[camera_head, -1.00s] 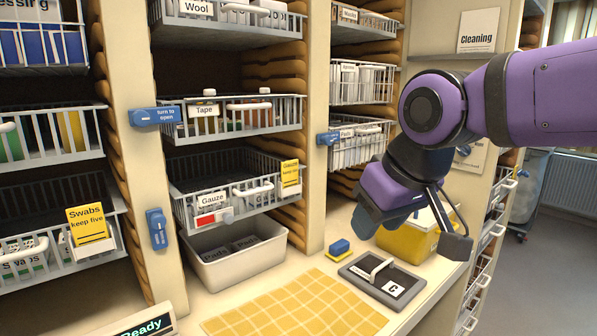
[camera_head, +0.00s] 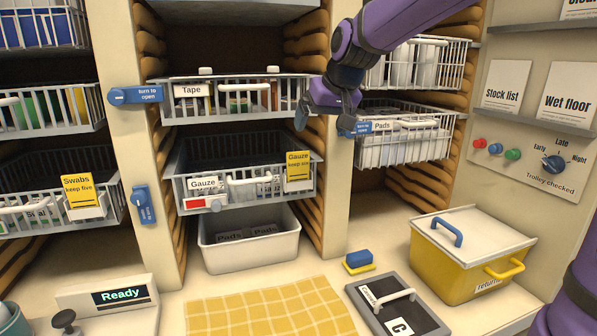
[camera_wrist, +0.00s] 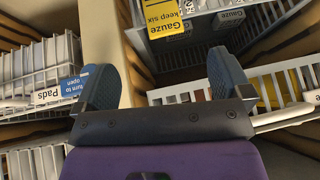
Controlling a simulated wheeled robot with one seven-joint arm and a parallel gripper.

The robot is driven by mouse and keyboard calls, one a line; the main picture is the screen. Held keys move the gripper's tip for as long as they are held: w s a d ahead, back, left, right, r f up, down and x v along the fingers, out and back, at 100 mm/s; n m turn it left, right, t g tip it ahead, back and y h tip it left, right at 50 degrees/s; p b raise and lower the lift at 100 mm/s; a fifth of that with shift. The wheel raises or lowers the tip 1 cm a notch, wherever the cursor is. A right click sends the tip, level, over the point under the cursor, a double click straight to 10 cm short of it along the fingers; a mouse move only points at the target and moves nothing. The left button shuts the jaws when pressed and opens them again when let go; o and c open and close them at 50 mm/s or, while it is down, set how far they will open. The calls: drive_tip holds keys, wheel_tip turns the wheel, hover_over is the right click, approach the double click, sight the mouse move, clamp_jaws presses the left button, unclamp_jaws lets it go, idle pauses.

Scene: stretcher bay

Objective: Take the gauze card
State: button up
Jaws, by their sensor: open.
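The gauze card (camera_head: 298,165) is yellow and reads "Gauze keep six". It stands at the right of the front of the Gauze basket (camera_head: 228,190), in a pale holder. In the wrist view the card (camera_wrist: 165,22) is at the top, between and beyond my fingers. My gripper (camera_head: 322,112) is open and empty. It hangs in front of the post at the right end of the Tape basket, above and a little right of the card, and apart from it.
The Tape basket (camera_head: 235,97) is just above. A blue turn latch (camera_head: 354,128) and the Pads basket (camera_head: 400,142) are close by on the right. A white bin (camera_head: 250,246) stands below the Gauze basket. The counter holds a yellow mat (camera_head: 265,308) and a yellow returns box (camera_head: 470,255).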

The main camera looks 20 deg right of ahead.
sight(299, 154)
drive_tip(key=shift+w+r+x, duration=0.25)
drive_tip(key=shift+w+x, duration=0.2)
drive_tip(key=shift+x, duration=1.7)
drive_tip(key=shift+w+r+x, duration=0.3)
drive_tip(key=shift+w+x, duration=0.1)
drive_tip(key=shift+x, duration=1.7)
drive_tip(key=shift+w+r+x, duration=0.25)
drive_tip(key=shift+w+x, duration=0.2)
drive_tip(key=shift+x, duration=1.7)
drive_tip(key=shift+a, duration=0.2)
drive_tip(key=c, duration=1.2)
